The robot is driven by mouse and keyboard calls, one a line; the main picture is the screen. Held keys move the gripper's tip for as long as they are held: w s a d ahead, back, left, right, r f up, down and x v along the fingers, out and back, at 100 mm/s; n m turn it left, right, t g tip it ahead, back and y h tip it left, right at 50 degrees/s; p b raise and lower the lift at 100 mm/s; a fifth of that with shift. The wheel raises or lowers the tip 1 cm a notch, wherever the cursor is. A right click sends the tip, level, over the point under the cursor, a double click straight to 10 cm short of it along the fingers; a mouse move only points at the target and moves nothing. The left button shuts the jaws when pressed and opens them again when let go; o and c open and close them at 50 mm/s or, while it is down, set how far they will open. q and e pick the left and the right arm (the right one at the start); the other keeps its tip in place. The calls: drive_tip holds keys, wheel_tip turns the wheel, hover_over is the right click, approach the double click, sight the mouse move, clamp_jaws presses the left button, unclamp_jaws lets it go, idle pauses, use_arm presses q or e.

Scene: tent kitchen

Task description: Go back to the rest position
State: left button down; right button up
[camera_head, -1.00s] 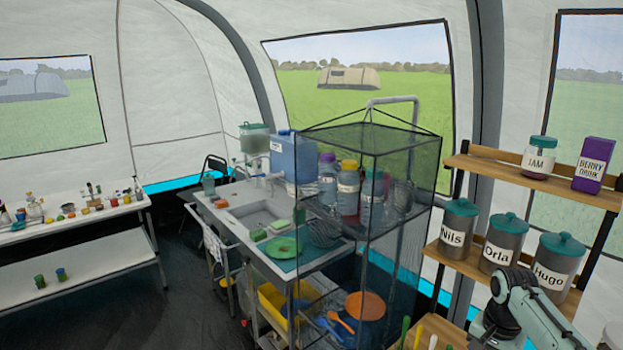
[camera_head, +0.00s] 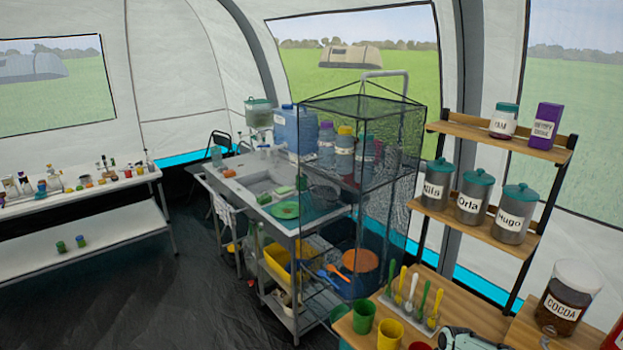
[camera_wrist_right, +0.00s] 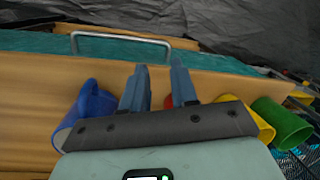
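My right gripper (camera_wrist_right: 158,82) is in the right wrist view, its two blue-grey fingers apart with nothing between them. It is over the edge of a wooden top (camera_wrist_right: 40,88), with a blue cup (camera_wrist_right: 90,106) to the left, and a red cup (camera_wrist_right: 171,101), a yellow cup (camera_wrist_right: 264,122) and a green cup (camera_wrist_right: 282,120) to the right. A piece of my arm shows at the bottom of the head view, beside the cups. My left gripper is in neither view.
The wooden unit (camera_head: 470,300) at lower right bears cups, a spoon rack (camera_head: 408,314) and a cocoa jar (camera_head: 567,298). Its shelf (camera_head: 485,224) holds named canisters. A mesh cabinet (camera_head: 362,190) and sink (camera_head: 262,185) stand beyond. Dark floor (camera_head: 190,300) is clear at left.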

drive_tip(key=s+a+f+n+y, duration=0.1)
drive_tip(key=s+a+f, duration=0.45)
drive_tip(key=f, duration=0.25)
drive_tip(key=s+a+f+n+y, duration=0.1)
drive_tip(key=s+a+f, duration=0.3)
drive_tip(key=s+f, duration=0.25)
drive_tip(key=s+a+f, duration=0.2)
drive_tip(key=s+f, duration=0.1)
drive_tip(key=s, duration=0.5)
drive_tip(key=s+a+f, duration=0.3)
drive_tip(key=s, duration=0.5)
drive_tip(key=shift+a+f, duration=0.15)
drive_tip(key=shift+a, duration=0.1)
drive_tip(key=shift+s, duration=0.1)
